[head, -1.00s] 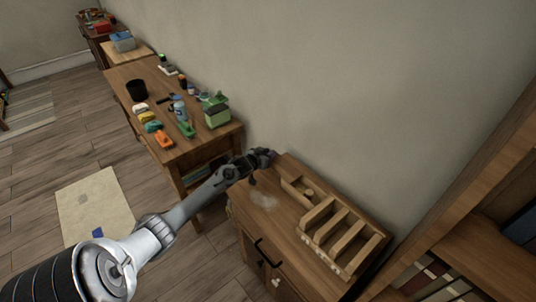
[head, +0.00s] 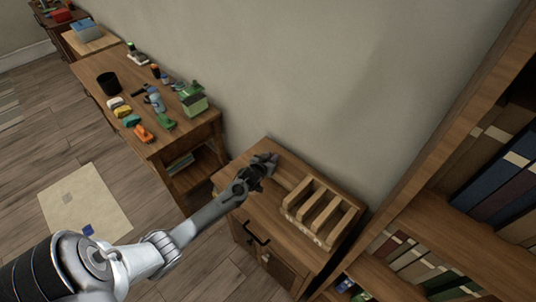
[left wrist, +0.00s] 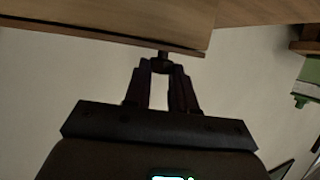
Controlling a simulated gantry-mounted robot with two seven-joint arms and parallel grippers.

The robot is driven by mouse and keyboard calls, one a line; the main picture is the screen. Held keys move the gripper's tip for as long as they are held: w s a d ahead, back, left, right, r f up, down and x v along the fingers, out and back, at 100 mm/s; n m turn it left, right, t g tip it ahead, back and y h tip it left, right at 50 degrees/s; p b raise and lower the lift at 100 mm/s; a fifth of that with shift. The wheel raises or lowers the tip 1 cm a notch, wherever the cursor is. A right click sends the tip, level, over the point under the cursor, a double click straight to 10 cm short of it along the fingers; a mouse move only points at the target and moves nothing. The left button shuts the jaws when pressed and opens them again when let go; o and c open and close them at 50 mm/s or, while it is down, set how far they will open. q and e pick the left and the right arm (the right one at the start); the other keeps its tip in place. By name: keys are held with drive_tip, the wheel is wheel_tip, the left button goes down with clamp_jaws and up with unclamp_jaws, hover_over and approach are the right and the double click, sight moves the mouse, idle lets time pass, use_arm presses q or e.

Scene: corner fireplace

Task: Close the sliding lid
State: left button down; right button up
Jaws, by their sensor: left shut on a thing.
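A wooden box with open slots and dividers (head: 318,209) sits on top of a small wooden cabinet (head: 240,212) in the head view. My left gripper (head: 265,163) is at the box's upper-left end and hides most of the lid and its knob. In the left wrist view, the left gripper's fingers (left wrist: 163,72) are closed together on a small dark knob (left wrist: 163,56) against a wooden panel (left wrist: 110,24), which looks like the sliding lid. The slots beside it are uncovered. My right gripper is out of view.
A wall stands close behind the cabinet. A bookshelf (head: 420,235) with books is at the right. A longer table (head: 175,135) with bottles, a black cup (head: 108,84) and coloured items is at the left.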

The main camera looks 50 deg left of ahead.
use_arm(q)
drive_tip(key=c, duration=0.9)
unclamp_jaws()
drive_tip(key=shift+w+d, duration=0.15)
drive_tip(key=shift+d, duration=0.2)
drive_tip(key=shift+a, duration=0.1)
drive_tip(key=p+v, duration=0.2)
drive_tip(key=v, duration=0.9)
